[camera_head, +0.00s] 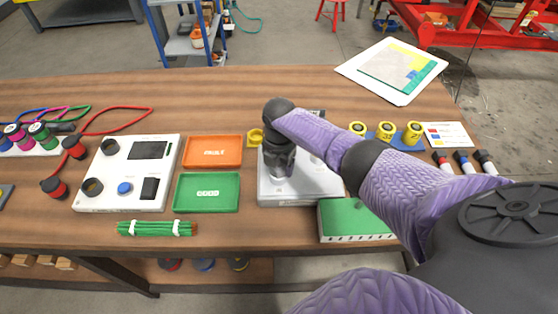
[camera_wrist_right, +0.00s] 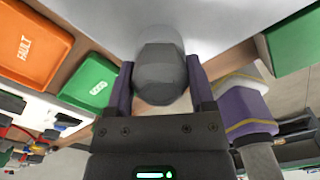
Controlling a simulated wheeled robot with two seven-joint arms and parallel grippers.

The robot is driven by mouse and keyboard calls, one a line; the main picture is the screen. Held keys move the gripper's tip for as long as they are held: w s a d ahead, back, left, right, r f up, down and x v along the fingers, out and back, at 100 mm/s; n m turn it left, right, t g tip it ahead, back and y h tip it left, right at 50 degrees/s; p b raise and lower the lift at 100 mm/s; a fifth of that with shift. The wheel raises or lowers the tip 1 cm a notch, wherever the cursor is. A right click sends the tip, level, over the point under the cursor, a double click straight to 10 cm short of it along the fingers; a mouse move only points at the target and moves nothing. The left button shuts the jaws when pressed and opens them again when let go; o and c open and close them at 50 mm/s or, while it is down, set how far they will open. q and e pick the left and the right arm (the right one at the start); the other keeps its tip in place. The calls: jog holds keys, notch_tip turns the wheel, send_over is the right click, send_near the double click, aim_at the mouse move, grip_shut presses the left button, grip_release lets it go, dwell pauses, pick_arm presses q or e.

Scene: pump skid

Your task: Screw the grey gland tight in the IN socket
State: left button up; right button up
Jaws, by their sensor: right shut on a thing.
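My right gripper (camera_head: 280,172) is over the pale grey box (camera_head: 310,188) in the head view, reaching down at its left part. In the right wrist view, the right gripper (camera_wrist_right: 161,85) is shut on the grey gland (camera_wrist_right: 160,72), a rounded, faceted plug between the two purple fingers. The gland's far end meets the pale box face (camera_wrist_right: 110,14). I cannot tell how deep it sits. The IN socket and its label are hidden behind the gland and my arm. My left gripper is not in view.
An orange FAULT tray (camera_head: 213,152) and a green GOOD tray (camera_head: 207,193) lie left of the box. A green-topped block (camera_head: 352,219) is close at its front right. Yellow cylinders (camera_head: 385,131) stand behind my right arm. A white panel (camera_head: 118,190) is farther left.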

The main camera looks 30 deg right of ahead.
jog(key=shift+c, duration=0.6)
jog(key=m+p, duration=0.1)
jog(key=m, duration=0.2)
jog(key=shift+r, duration=0.1)
jog(key=m+p, duration=0.1)
jog(key=m, duration=0.4)
jog(key=shift+m, duration=0.6)
jog(key=o, duration=1.2)
